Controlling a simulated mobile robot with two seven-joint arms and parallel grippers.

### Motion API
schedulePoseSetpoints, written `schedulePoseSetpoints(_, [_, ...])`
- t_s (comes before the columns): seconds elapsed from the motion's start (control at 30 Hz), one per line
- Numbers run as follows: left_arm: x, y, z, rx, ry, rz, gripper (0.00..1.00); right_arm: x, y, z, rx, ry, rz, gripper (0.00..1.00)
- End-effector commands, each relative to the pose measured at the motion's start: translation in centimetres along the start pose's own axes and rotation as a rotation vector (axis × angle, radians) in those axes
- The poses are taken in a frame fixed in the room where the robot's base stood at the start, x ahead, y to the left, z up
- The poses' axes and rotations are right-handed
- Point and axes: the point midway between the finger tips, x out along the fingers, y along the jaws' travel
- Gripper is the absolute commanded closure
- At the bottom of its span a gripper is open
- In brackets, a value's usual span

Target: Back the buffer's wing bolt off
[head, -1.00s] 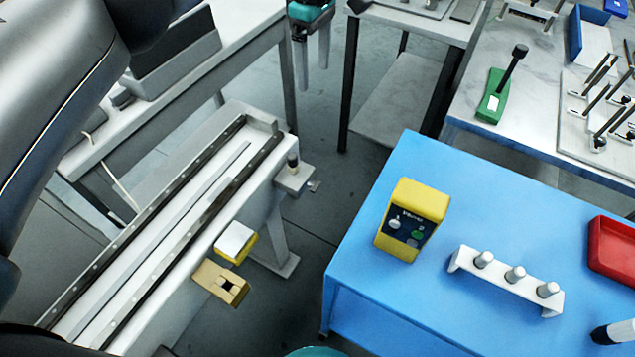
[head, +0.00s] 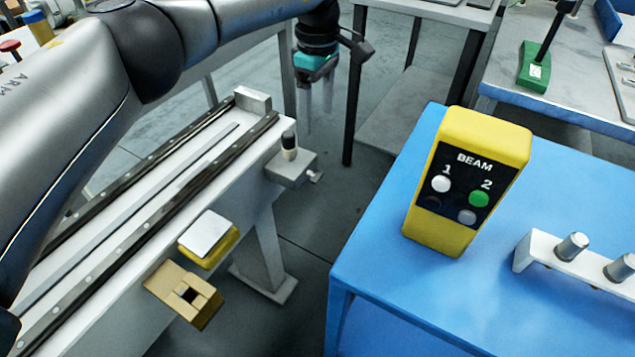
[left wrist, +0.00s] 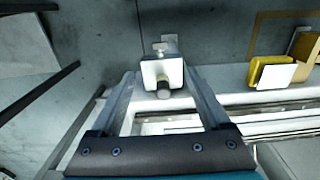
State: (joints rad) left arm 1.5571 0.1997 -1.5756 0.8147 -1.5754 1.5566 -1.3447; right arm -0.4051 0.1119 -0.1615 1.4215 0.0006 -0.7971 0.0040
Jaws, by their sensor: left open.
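The buffer (head: 291,168) is a grey block at the near right side of the rail's far end, with a black-topped post (head: 289,146) on it. Its small wing bolt (head: 315,177) sticks out on the right. In the left wrist view the buffer (left wrist: 162,72) shows between the fingers in the picture, with the wing bolt (left wrist: 160,47) beyond it. My left gripper (head: 317,112) is open and empty, fingers pointing down, above and beyond the buffer in the head view. It also shows in the left wrist view (left wrist: 160,76). My right gripper is out of view.
A long rail bench (head: 140,235) carries a white-topped yellow block (head: 207,237) and a tan bracket (head: 184,294) on its side. A blue table (head: 385,275) at right holds a yellow BEAM box (head: 468,180), its light 2 green, and a white peg rack (head: 560,262). Floor lies between.

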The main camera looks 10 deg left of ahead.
Motion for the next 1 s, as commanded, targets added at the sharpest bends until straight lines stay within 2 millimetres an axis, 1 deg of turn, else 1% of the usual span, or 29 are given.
schedulePoseSetpoints(0.07, [0.6, 0.0, 0.0, 0.0, 0.0, 0.001, 0.2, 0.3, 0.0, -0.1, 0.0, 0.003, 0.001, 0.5])
schedulePoseSetpoints(0.27, [1.7, 0.0, 0.0, 0.0, 0.0, 0.0, 0.2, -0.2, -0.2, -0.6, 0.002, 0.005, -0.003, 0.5])
schedulePoseSetpoints(0.6, [6.1, 0.0, 0.0, 0.0, 0.0, -0.002, 0.2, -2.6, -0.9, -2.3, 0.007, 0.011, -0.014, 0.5])
schedulePoseSetpoints(1.0, [12.2, 0.0, 0.0, 0.0, 0.0, -0.002, 0.2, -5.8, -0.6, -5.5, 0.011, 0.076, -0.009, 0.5])
